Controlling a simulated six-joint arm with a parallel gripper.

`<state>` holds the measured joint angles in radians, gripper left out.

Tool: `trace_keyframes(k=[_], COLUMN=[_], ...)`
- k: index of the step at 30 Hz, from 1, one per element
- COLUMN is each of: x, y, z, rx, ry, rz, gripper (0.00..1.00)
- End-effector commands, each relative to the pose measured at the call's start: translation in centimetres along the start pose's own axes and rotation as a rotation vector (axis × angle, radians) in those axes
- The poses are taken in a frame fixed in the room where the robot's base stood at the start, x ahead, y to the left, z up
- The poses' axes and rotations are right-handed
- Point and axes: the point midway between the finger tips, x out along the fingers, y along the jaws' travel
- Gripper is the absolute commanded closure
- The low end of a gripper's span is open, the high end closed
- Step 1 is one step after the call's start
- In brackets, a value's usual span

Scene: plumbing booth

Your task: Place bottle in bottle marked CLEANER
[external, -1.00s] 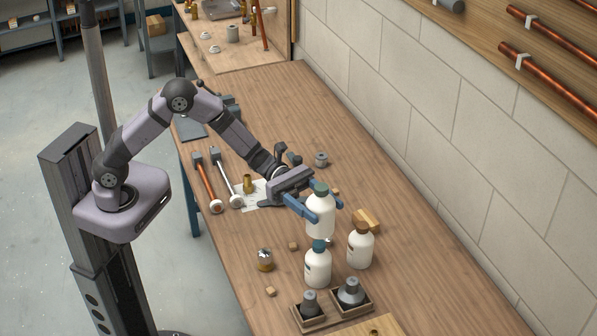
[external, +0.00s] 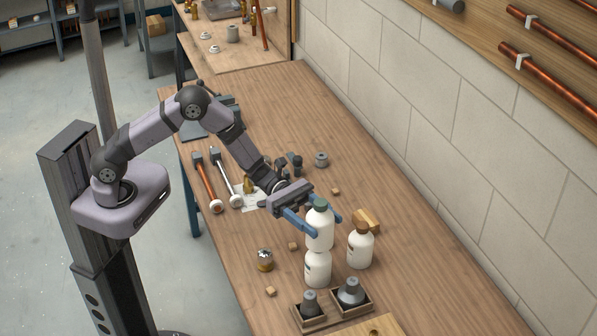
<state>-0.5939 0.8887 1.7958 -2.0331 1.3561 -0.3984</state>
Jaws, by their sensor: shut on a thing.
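My gripper (external: 318,215) is shut on a white bottle (external: 320,236) with a green cap and holds it upright by its upper part. A second white bottle (external: 317,270) stands on the workbench directly below the held one in the picture. The held bottle covers its cap and shoulder; I cannot tell whether the two touch. No label is readable, so I cannot tell which bottle is marked CLEANER.
Two small trays with grey fittings (external: 349,291) lie in front. A metal fitting (external: 265,260) and small cubes lie left. Tools (external: 207,183) lie further back left. The workbench (external: 420,270) is clear at right.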

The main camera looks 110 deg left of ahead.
Motion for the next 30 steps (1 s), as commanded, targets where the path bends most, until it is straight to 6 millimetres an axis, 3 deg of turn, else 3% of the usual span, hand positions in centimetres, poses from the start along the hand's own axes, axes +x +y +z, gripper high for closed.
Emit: trace_keyframes(k=[6,7,9,22,30], x=[0.0,0.0,0.0,0.0,-3.7], y=[0.0,0.0,0.0,0.0,0.2], z=[-0.3,-0.3,-0.3,0.2,-0.4], rx=[0.001,0.0,-0.001,-0.001,0.0], ry=[-0.003,0.001,0.001,0.001,0.001], rz=[0.0,0.0,0.0,0.0,0.005], gripper=[0.8,0.39,0.25,0.25,0.25])
